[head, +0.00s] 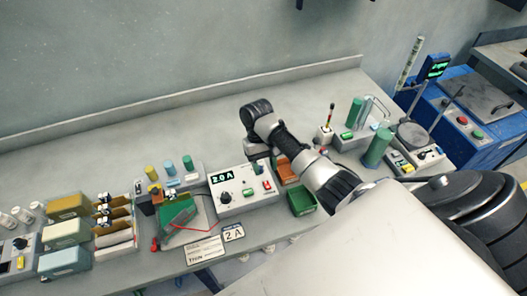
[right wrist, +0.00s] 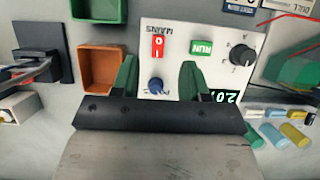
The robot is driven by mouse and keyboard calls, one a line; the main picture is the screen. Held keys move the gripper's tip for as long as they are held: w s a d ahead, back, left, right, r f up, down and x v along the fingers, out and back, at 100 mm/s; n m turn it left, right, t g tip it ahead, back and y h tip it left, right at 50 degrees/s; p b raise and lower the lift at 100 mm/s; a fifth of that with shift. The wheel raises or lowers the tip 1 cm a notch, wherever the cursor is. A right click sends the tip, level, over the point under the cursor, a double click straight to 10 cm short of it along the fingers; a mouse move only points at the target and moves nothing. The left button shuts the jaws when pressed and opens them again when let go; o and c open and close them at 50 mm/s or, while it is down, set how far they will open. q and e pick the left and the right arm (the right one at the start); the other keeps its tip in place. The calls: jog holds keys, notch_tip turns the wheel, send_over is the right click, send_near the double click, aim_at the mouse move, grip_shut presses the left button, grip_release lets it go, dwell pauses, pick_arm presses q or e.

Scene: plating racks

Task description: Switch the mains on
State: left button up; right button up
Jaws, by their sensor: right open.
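The white power supply box (head: 235,200) stands on the bench with a lit display (head: 222,179) reading 2.0 A. In the right wrist view its panel (right wrist: 178,28) appears upside down. The red MAINS switch (right wrist: 158,46) carries white marks; I cannot tell its position for sure. A green RUN button (right wrist: 201,47), a black knob (right wrist: 241,54) and a blue knob (right wrist: 155,86) are on the same panel. My right gripper (head: 259,163) is open and empty above the box; in the wrist view its green fingers (right wrist: 158,65) frame the switch and blue knob. My left gripper is out of view.
An orange bin (right wrist: 99,69) and a green bin (head: 302,199) stand beside the box. A green board (head: 178,215) with a red lead lies on its other side.

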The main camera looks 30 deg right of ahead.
jog(key=shift+v, duration=2.1)
jog(key=shift+s, duration=0.1)
